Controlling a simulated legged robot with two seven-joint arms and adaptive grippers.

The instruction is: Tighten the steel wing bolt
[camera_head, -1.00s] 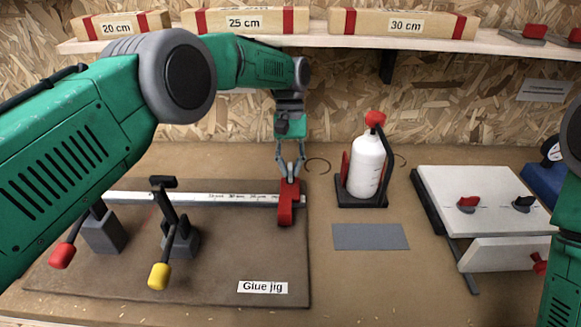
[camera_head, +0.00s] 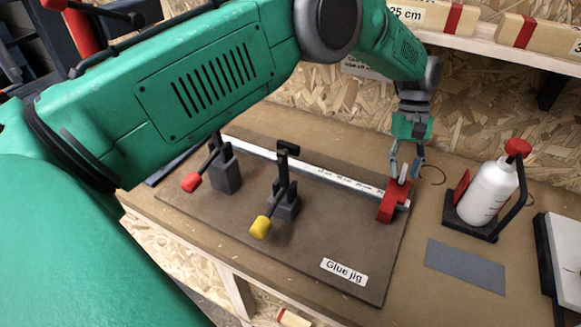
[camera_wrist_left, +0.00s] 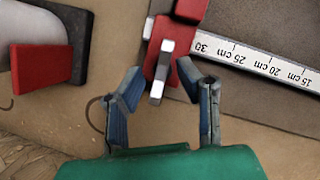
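The steel wing bolt (camera_wrist_left: 158,78) shows in the left wrist view as a pale, narrow wing on the red stop block (camera_wrist_left: 160,42). My left gripper (camera_wrist_left: 161,70) is open, with one finger on each side of the wing. Small gaps appear to separate the fingers from the wing. In the head view, my left gripper (camera_head: 404,172) points down just above the red stop block (camera_head: 391,204), at the right end of the white ruled fence (camera_head: 330,178). The bolt is mostly hidden there. My right gripper is out of view.
The glue jig board (camera_head: 230,225) carries two clamps, with a red handle (camera_head: 191,182) and a yellow handle (camera_head: 260,227). To the right stand a white bottle (camera_head: 490,193) in a dark holder and a flat grey pad (camera_head: 465,266). A shelf (camera_head: 485,42) runs behind.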

